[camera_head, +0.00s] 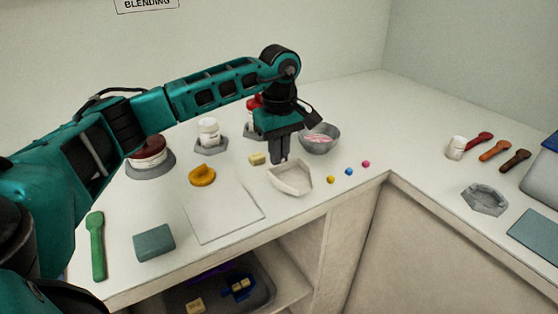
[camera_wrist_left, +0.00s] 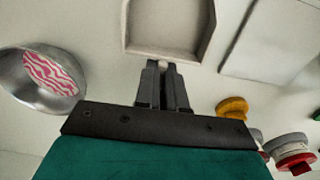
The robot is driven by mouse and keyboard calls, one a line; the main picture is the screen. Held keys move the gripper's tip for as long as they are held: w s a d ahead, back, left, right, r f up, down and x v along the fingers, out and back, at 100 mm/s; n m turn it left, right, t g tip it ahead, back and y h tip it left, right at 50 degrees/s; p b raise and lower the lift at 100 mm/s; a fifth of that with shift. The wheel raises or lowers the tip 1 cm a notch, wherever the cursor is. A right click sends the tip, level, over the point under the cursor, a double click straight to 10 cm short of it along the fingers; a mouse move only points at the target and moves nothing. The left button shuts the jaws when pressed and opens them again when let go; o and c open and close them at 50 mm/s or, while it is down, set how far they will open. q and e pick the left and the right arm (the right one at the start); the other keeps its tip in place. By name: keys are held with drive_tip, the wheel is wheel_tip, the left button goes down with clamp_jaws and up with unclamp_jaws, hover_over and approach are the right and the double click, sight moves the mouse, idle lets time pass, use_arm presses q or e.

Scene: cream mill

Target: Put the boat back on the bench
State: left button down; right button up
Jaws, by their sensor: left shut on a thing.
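The boat (camera_head: 292,180) is a shallow cream tray with one pointed end, over the bench top (camera_head: 345,190) near its front edge. It also shows in the left wrist view (camera_wrist_left: 170,40), just beyond my fingertips. My left gripper (camera_head: 280,160) points down at the boat's back rim. Its fingers (camera_wrist_left: 163,68) are shut on the boat's rim. The boat looks about level; I cannot tell whether its underside touches the bench. My right gripper is not in view.
A metal bowl with pink-striped contents (camera_head: 320,139) stands right behind the boat. A white sheet (camera_head: 224,211) lies left. An open shelf (camera_head: 285,270) is below.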

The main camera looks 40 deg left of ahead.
use_arm(q)
drive_tip(key=shift+f, duration=1.1)
drive_tip(key=shift+f, duration=0.2)
drive_tip(key=c, duration=1.2)
unclamp_jaws()
drive_tip(key=shift+r, duration=0.6)
wheel_tip(320, 180, up, 11)
drive_tip(key=shift+r+p, duration=0.15)
drive_tip(key=shift+p, duration=0.25)
